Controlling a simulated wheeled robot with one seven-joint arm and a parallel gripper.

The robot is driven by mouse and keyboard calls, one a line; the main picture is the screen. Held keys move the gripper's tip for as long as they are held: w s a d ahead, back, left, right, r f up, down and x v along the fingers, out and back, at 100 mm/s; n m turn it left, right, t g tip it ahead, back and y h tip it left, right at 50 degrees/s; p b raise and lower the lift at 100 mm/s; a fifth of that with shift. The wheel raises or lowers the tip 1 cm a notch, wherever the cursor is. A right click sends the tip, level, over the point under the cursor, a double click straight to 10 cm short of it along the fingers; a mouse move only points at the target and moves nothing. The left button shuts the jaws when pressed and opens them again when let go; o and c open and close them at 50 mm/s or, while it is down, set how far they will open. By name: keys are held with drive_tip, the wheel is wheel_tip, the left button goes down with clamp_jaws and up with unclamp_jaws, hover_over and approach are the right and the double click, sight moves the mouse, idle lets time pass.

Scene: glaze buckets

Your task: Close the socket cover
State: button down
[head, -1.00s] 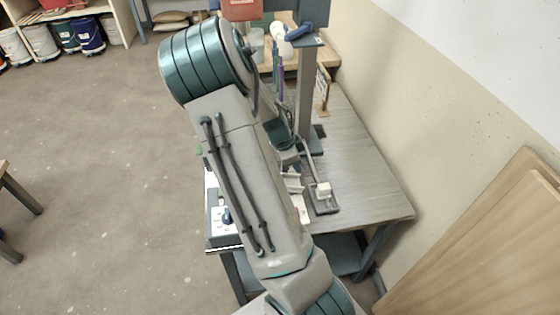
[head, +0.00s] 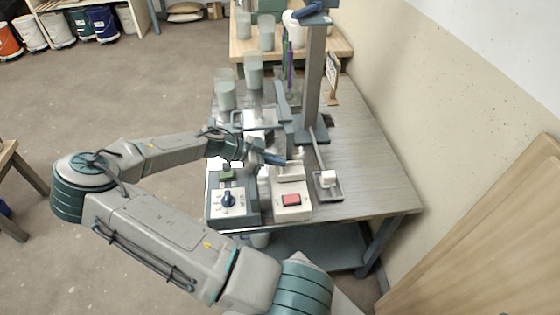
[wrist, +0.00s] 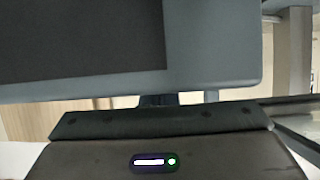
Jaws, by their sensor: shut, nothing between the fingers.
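A white box with a red switch (head: 291,199) stands at the near side of the workbench. A pale raised flap-like part (head: 289,171) is at its back edge; I cannot tell for sure whether it is the socket cover. A white block (head: 328,178) sits in a small grey tray (head: 329,195) to the right, with a cable running up from it. My gripper (head: 272,158) is shut and empty, just behind and left of the flap-like part; contact cannot be made out. In the wrist view, a large dark grey panel fills the top, too close to identify.
A control box with a blue knob (head: 228,199) stands left of the white box. A grey post (head: 312,85) rises behind. Several grey-green cups (head: 226,95) stand at the back left. The right of the workbench (head: 375,185) is clear, beside the wall.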

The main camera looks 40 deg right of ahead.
drive_tip(key=shift+w+a+f, duration=0.15)
drive_tip(key=shift+a+f, duration=0.05)
drive_tip(key=shift+f, duration=0.15)
drive_tip(key=shift+r, duration=0.1)
idle(0.5)
